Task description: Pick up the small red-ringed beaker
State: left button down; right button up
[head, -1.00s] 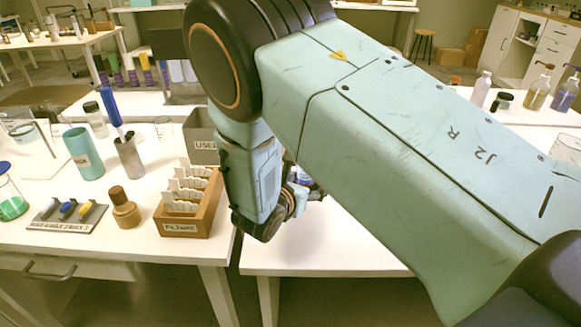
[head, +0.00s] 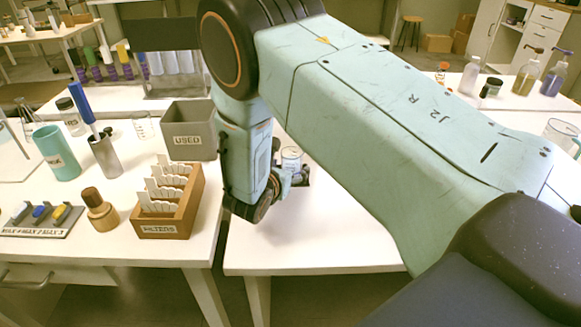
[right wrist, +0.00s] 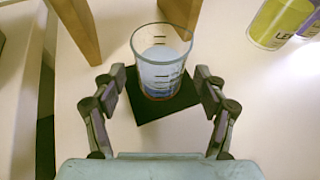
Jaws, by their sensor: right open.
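A small clear beaker (right wrist: 162,58) with dark graduation marks and bluish liquid stands upright on a black square pad (right wrist: 150,115) in the right wrist view. A thin orange-red band shows faintly low on it. In the head view the beaker (head: 292,157) shows just past my right wrist, its lower part partly hidden. My right gripper (right wrist: 160,82) is open, with its fingers on the left and right near sides of the beaker. A gap shows on the right; contact cannot be told. My left gripper is not in view.
A grey USED bin (head: 188,140) and a wooden filter rack (head: 170,205) stand left of my arm. The white table front (head: 310,240) is clear.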

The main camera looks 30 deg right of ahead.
jog(key=shift+x, duration=1.1)
jog(key=shift+w+d+f, duration=0.15)
jog(key=shift+d+f, duration=0.1)
jog(key=shift+d, duration=0.05)
jog(key=shift+a+r, duration=0.2)
jog(key=shift+c, duration=1.1)
jog(key=shift+d+f, duration=0.15)
jog(key=c, duration=0.9)
jog(key=shift+c, duration=1)
